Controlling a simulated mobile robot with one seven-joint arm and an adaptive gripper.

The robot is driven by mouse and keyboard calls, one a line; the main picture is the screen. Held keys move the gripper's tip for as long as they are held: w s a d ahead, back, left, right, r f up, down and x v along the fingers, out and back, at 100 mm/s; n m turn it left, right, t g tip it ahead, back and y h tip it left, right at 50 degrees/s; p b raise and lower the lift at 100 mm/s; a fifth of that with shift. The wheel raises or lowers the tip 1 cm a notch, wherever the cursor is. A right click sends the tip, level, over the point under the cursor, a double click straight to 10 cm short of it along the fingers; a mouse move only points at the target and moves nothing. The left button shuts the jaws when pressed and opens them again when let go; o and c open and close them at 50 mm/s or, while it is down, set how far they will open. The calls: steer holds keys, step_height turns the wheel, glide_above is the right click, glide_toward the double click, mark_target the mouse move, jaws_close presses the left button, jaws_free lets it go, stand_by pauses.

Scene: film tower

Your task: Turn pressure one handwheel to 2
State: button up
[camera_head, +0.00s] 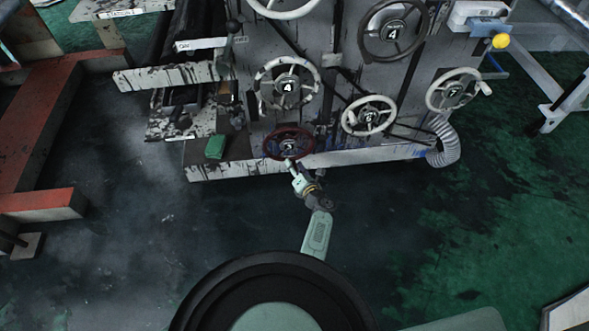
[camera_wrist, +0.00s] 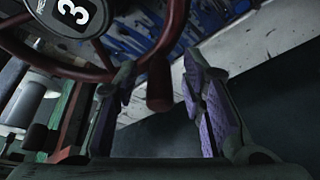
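A dark red handwheel (camera_head: 289,146) sits low on the machine's front in the head view. I cannot read its name in either view. In the wrist view its hub dial (camera_wrist: 76,14) reads 3, its rim (camera_wrist: 62,66) crosses the upper left, and its red handle knob (camera_wrist: 160,84) hangs between my fingers. My gripper (camera_head: 291,164) is at the wheel's near edge. In the wrist view my gripper (camera_wrist: 159,107) is open, with purple-padded fingers either side of the knob. Gaps show on both sides, so it does not grip it.
A ribbed hose (camera_head: 443,143) is at right. The green floor (camera_head: 480,230) in front is clear.

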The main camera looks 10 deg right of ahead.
jaws_close()
stand_by(0.4)
stand_by(0.4)
